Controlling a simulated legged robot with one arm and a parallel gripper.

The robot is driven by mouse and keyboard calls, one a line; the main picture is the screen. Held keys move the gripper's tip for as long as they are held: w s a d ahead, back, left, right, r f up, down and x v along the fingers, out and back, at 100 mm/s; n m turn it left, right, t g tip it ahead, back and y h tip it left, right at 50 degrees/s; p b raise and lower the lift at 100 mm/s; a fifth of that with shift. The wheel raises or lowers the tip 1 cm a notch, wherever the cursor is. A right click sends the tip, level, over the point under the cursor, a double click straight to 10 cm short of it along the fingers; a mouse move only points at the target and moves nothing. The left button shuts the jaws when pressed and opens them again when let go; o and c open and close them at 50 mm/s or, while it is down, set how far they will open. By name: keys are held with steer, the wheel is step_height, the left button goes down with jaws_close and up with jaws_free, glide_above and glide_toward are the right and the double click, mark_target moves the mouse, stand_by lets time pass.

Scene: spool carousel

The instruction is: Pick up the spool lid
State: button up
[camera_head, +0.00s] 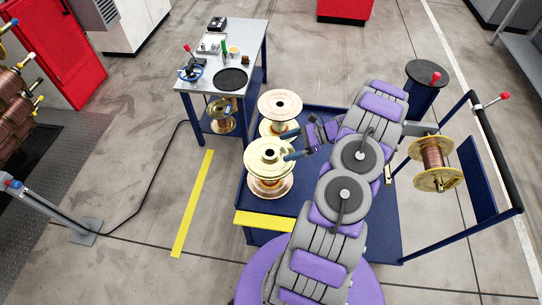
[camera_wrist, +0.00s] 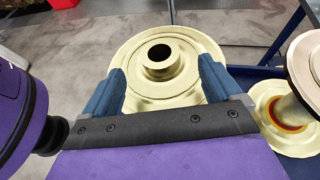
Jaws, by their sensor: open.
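The spool lid (camera_head: 262,160) is a pale brass disc with a raised hub and a dark centre hole. It lies on top of the nearer spool (camera_head: 271,190) on the blue cart, and it fills the top middle of the wrist view (camera_wrist: 160,88). My gripper (camera_head: 290,145) reaches in from the right and is open. In the wrist view, its two blue fingers (camera_wrist: 162,67) lie over the near part of the lid, one on each side of the hub, with visible gaps to the hub. Whether the fingers touch the disc cannot be told.
A second spool (camera_head: 280,108) stands just behind on the blue cart (camera_head: 375,240), close to my gripper. A grey worktable (camera_head: 255,55) with tools and a black disc stands behind left. A copper-wound spool (camera_head: 433,155) hangs at the cart's right. Floor at left is mostly clear.

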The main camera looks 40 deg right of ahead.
mark_target(272, 152)
steer(key=b+x, duration=0.1)
steer(key=x, duration=0.5)
steer(key=shift+f, duration=0.1)
steer(key=shift+d, duration=0.1)
steer(key=c, duration=1.6)
